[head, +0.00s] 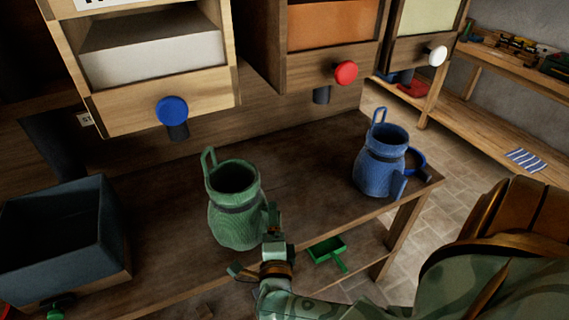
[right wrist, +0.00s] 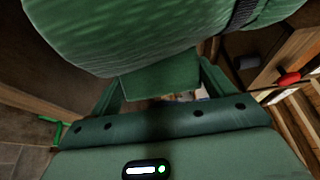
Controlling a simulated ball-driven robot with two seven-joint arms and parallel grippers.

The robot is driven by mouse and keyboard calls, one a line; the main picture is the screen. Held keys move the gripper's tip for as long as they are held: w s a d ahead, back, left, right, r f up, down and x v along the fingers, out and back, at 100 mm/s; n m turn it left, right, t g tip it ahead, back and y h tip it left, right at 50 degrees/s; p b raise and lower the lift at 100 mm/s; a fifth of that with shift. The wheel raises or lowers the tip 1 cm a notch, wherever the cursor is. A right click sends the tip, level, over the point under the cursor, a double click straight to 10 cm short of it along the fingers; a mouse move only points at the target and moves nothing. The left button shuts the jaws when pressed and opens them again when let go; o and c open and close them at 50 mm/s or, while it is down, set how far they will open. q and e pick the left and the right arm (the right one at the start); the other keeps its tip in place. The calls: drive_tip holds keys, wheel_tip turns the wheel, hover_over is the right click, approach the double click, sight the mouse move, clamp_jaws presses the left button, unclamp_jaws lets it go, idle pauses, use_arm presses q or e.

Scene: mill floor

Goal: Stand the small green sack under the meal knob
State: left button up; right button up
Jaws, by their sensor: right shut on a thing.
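The small green sack (head: 233,205) is upright, with an open top, a loop at its rim and a dark band. It is near the front edge of the bench (head: 300,165); I cannot tell if its base touches. My right gripper (head: 273,222) is shut on the sack's tab at its right side. The right wrist view shows the sack's green body (right wrist: 150,35) and the tab (right wrist: 160,82) between the fingers. A blue knob (head: 172,110), red knob (head: 346,72) and white knob (head: 437,56) sit on bin fronts. No readable label shows which is meal. My left gripper is out of view.
A blue sack (head: 383,165) stands on the bench's right end. A dark open box (head: 62,240) stands at the left. Dark spouts (head: 178,132) hang below the knobs. A green scoop (head: 327,250) lies below the front edge. The bench behind the green sack is clear.

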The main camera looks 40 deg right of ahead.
drive_tip(key=w+a+b, duration=0.1)
drive_tip(key=w+b, duration=0.1)
drive_tip(key=w, duration=0.1)
drive_tip(key=w+a+f+b, duration=0.1)
drive_tip(key=w+a+b, duration=0.1)
drive_tip(key=w, duration=0.1)
drive_tip(key=w+a+b, duration=0.2)
drive_tip(key=w, duration=0.1)
drive_tip(key=shift+w+a+f, duration=0.15)
drive_tip(key=shift+w+a, duration=0.05)
drive_tip(key=shift+w, duration=0.15)
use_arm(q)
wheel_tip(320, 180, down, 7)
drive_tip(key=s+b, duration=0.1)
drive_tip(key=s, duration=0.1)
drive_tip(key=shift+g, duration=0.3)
use_arm(e)
drive_tip(key=shift+f, duration=0.65)
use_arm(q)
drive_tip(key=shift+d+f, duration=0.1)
use_arm(e)
drive_tip(key=o, duration=1.3)
